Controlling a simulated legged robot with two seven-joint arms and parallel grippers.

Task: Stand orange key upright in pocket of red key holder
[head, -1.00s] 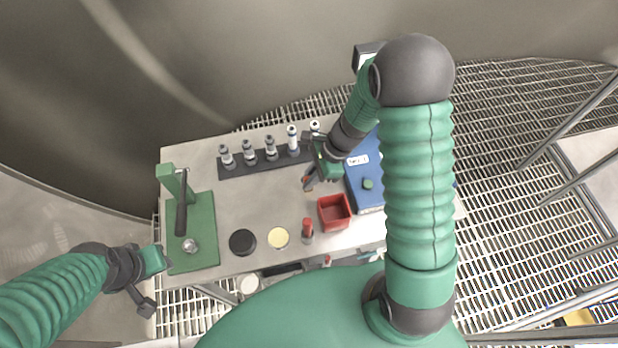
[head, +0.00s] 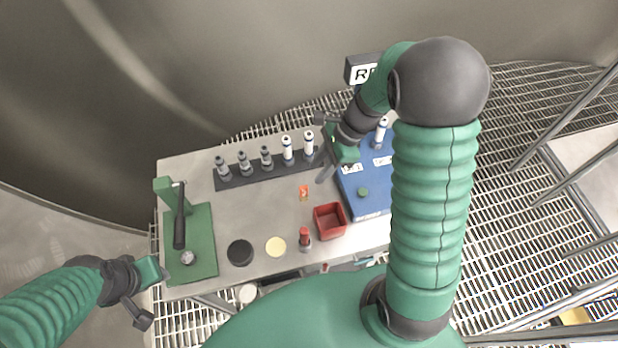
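The small orange key (head: 304,192) is on the grey table, left of the blue case and above the red box in the head view; its exact pose is too small to tell. The red open-topped box (head: 330,220), which looks like the key holder, stands at the table's near right part, below the key. My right gripper (head: 325,145) is open and empty, with its fingers spread, above and to the right of the key, by the blue case's left edge. My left gripper (head: 150,294) is at the table's left front corner, apart from everything, and looks open.
A blue case (head: 365,192) stands right of the red box. A black rack (head: 262,171) with several bottles lies behind. A red-topped bottle (head: 305,239), yellow disc (head: 276,247), black disc (head: 240,252) and green press (head: 190,235) stand along the front and left. The middle is clear.

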